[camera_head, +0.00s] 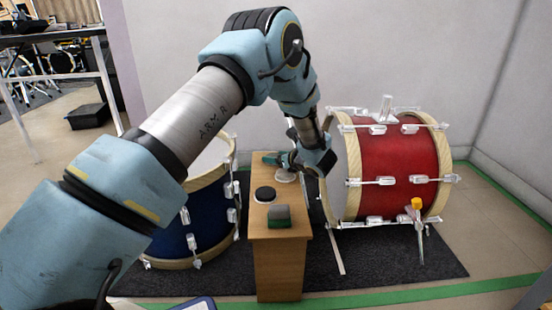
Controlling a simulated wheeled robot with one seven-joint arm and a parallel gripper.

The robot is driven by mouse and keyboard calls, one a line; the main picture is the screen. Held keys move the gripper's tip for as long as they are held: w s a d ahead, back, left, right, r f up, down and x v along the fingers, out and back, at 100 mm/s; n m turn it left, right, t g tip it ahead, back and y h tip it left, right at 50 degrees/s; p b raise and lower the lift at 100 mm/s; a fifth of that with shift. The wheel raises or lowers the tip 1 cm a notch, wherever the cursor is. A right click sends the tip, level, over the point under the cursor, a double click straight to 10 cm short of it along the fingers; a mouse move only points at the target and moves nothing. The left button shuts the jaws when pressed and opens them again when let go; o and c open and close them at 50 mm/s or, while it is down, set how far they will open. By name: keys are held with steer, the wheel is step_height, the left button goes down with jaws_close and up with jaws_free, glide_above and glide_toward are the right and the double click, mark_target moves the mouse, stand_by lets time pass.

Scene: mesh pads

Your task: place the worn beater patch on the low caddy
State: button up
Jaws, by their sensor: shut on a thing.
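My gripper (288,162) is over the far end of a narrow wooden stand (278,262), beside the red drum's pale head. It is small in view and partly hidden by its own wrist. A pale, flat, round patch (286,176) shows right at its fingertips, and the gripper looks shut on it. I cannot tell whether the patch touches the stand top. A black round pad (265,194) on a whitish disc and a dark grey and green block (279,215) sit on the nearer part of the stand. I cannot tell for certain that this stand is the low caddy.
A red drum (390,165) on metal legs stands close right of the stand. A blue drum (205,220) stands close left, partly behind my arm. A dark mat (400,268) lies beneath. A blue-white edge (195,303) shows at the bottom. Walls close the back and right.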

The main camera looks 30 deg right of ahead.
steer(key=o, duration=1.3)
steer(key=shift+f, duration=0.1)
steer(key=shift+r, duration=0.2)
steer(key=p+v, duration=0.4)
steer(key=v, duration=0.8)
